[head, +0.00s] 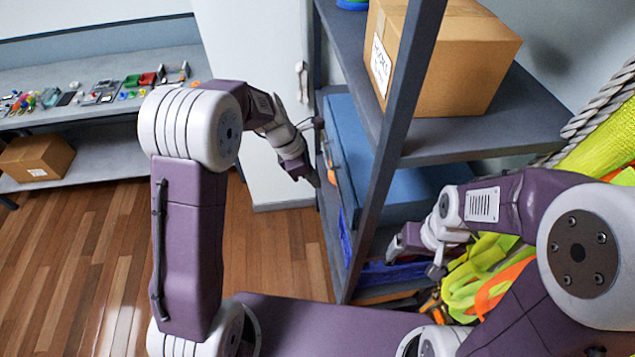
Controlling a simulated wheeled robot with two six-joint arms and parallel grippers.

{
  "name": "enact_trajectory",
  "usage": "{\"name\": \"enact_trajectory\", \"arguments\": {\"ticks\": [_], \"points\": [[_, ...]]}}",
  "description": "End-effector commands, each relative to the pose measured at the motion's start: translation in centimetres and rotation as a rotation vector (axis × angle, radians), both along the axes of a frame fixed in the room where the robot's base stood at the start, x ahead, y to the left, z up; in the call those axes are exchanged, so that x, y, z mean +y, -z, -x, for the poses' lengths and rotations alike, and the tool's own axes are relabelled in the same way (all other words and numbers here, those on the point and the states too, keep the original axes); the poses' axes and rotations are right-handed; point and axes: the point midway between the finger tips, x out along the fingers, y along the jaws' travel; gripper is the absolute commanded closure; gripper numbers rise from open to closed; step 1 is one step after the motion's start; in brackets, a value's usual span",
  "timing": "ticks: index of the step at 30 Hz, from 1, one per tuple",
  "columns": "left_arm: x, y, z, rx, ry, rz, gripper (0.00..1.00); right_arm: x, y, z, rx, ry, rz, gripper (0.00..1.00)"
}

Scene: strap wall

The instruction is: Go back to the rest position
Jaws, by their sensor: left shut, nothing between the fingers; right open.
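My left gripper (312,180) is shut and empty. It points down to the right beside the left upright of the grey shelf rack (388,150); I cannot tell whether it touches the rack. My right gripper (415,260) is open and empty. It points left, low in front of the rack, close to the yellow and orange straps; its fingers are small in the view. Both of my arms are bent, with the elbows raised.
A cardboard box (465,65) sits on the upper shelf, with a blue box (350,140) below. Yellow-green straps (480,285) and grey rope (605,100) hang at right. A bench (100,115) with small items stands back left. Wooden floor (90,240) is clear at left.

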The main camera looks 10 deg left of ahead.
Motion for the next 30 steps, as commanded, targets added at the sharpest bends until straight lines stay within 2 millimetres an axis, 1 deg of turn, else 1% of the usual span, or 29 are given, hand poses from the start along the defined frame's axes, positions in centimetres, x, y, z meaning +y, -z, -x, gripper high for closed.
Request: {"name": "enact_trajectory", "arguments": {"ticks": [6,8,11,12,14,15,17,18,19,20,21,23,24,26,27,30], "points": [[0.0,0.0,0.0,0.0,0.0,0.0,1.0,0.0,0.0,0.0,0.0,0.0,0.0,0.09],[0.0,0.7,0.0,-0.001,0.0,0.0,1.0,0.0,0.7,0.0,0.0,0.0,0.0,0.09],[0.2,2.2,-0.5,-0.044,-0.006,0.002,1.0,0.0,4.1,0.0,-0.001,0.0,0.0,0.09],[0.5,3.2,0.1,-0.056,-0.006,0.0,1.0,0.0,6.0,0.0,0.0,0.0,0.0,0.09],[1.4,5.5,2.3,-0.061,0.013,-0.031,1.0,0.0,9.1,0.0,0.0,0.0,0.0,0.09],[2.3,7.3,4.1,-0.075,0.069,-0.07,1.0,0.0,11.0,0.0,0.001,0.0,0.0,0.09],[4.1,10.2,7.3,-0.119,0.247,-0.153,1.0,0.1,13.5,0.1,0.001,0.0,0.0,0.09],[5.3,11.9,9.4,-0.151,0.402,-0.212,1.0,0.1,14.7,0.1,0.001,0.0,0.0,0.09],[6.1,13.1,11.0,-0.173,0.529,-0.254,1.0,0.1,15.4,0.1,0.001,0.0,0.0,0.09],[6.8,13.9,12.4,-0.192,0.657,-0.29,1.0,0.1,15.8,0.1,0.001,0.0,0.0,0.09],[7.7,14.8,14.1,-0.214,0.829,-0.33,1.0,0.1,16.0,0.1,0.001,0.0,0.0,0.09],[8.7,15.7,16.2,-0.24,1.075,-0.375,1.0,0.1,15.9,0.0,0.0,0.0,0.0,0.09],[9.2,15.8,17.3,-0.252,1.228,-0.393,1.0,0.1,15.5,0.0,0.0,0.0,0.0,0.09],[9.8,16.4,18.4,-0.267,1.43,-0.405,1.0,0.1,15.2,0.0,-0.001,0.0,0.0,0.09],[10.0,16.6,18.7,-0.283,1.54,-0.411,1.0,0.1,15.2,0.0,-0.001,0.0,0.0,0.09],[10.2,16.6,18.2,-0.328,1.715,-0.434,1.0,0.1,15.2,0.0,-0.001,0.0,0.0,0.09]]}}
